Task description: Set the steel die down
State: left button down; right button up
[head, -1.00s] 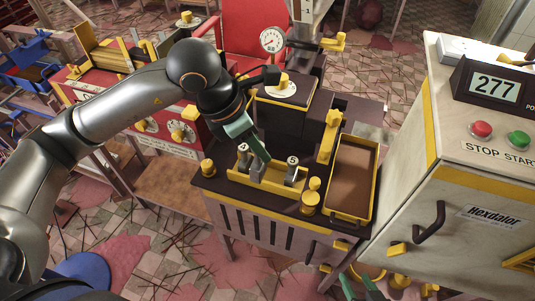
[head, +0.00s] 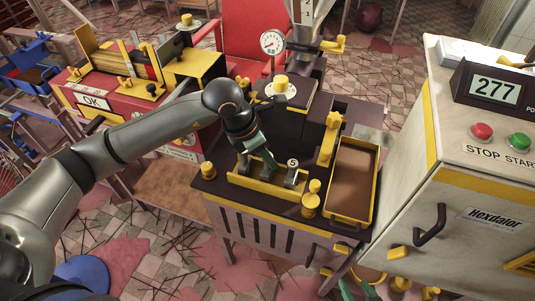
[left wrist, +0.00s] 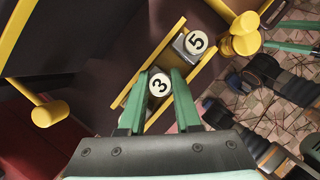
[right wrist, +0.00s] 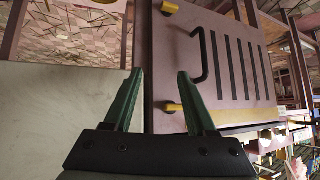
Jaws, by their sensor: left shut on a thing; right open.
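A steel die with a white disc marked 3 (left wrist: 159,84) is between the fingers of my left gripper (left wrist: 164,74), which is shut on it. In the head view my left gripper (head: 270,162) is low over the yellow tray (head: 240,179), and its fingers largely hide that die. The die appears within the tray; whether it touches the tray floor I cannot tell. A second steel die marked 5 (left wrist: 196,42) stands to its right in the tray, also in the head view (head: 292,168). My right gripper (right wrist: 160,78) is open and empty, low beside the cabinet.
A yellow-rimmed brown bin (head: 354,180) stands right of the tray, with yellow knobs (head: 311,200) between. A pressure gauge (head: 272,42) rises behind. The white Hexdalor cabinet (head: 470,190) fills the right side. A red machine (head: 100,95) is at left.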

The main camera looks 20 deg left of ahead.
pick_arm(q)
jog(key=shift+f, duration=0.15)
jog(key=c, duration=0.6)
grip_release()
jog(key=v, duration=1.2)
jog(key=shift+r, duration=0.25)
jog(key=shift+w+d, duration=0.1)
